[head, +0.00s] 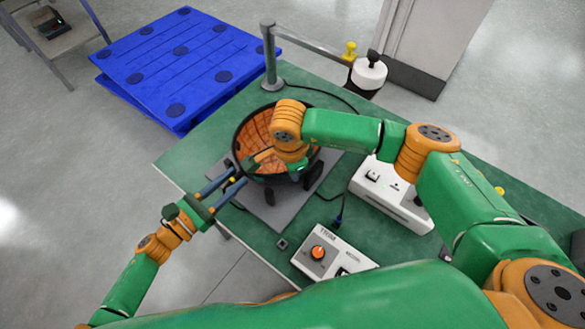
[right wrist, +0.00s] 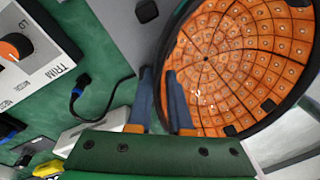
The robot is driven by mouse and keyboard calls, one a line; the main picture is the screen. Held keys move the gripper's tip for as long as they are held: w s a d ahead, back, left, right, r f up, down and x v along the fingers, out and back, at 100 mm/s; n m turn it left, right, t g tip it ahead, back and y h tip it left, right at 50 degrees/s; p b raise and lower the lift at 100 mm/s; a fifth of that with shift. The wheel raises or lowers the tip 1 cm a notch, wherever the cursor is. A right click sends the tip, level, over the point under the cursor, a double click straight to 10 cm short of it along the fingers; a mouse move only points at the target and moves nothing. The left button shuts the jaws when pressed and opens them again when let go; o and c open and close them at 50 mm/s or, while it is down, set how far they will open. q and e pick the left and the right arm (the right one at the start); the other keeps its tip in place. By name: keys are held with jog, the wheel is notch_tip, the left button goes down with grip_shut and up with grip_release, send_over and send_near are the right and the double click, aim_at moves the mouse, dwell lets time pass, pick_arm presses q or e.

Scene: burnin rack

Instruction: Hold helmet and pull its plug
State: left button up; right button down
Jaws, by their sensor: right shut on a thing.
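The helmet (head: 256,127) is a bowl with an orange tiled inside and a black rim, open side up on a grey plate. In the right wrist view the helmet (right wrist: 235,60) fills the right side. My right gripper (right wrist: 160,78) is shut on its rim, one finger on either side; in the head view my wrist hides those fingers. My left gripper (head: 238,177) is open at the helmet's left edge, with a small yellow bit near its tips. A dark plug with a cable (head: 338,221) lies beside the TRIM box; it also shows in the right wrist view (right wrist: 83,83).
The TRIM box (head: 318,257) with an orange knob and a white box (head: 372,176) stand on the green table (head: 190,155). A post with a horizontal arm (head: 270,60) stands at the back. A blue pallet (head: 170,60) lies on the floor behind.

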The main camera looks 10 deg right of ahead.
pick_arm(q)
grip_shut()
dwell(1.1)
pick_arm(e)
jog(key=shift+d, duration=0.1)
pick_arm(q)
jog(key=shift+v, duration=2.95)
pick_arm(e)
jog(key=c, duration=0.8)
grip_release()
jog(key=shift+o, duration=0.2)
jog(key=shift+w, duration=0.1)
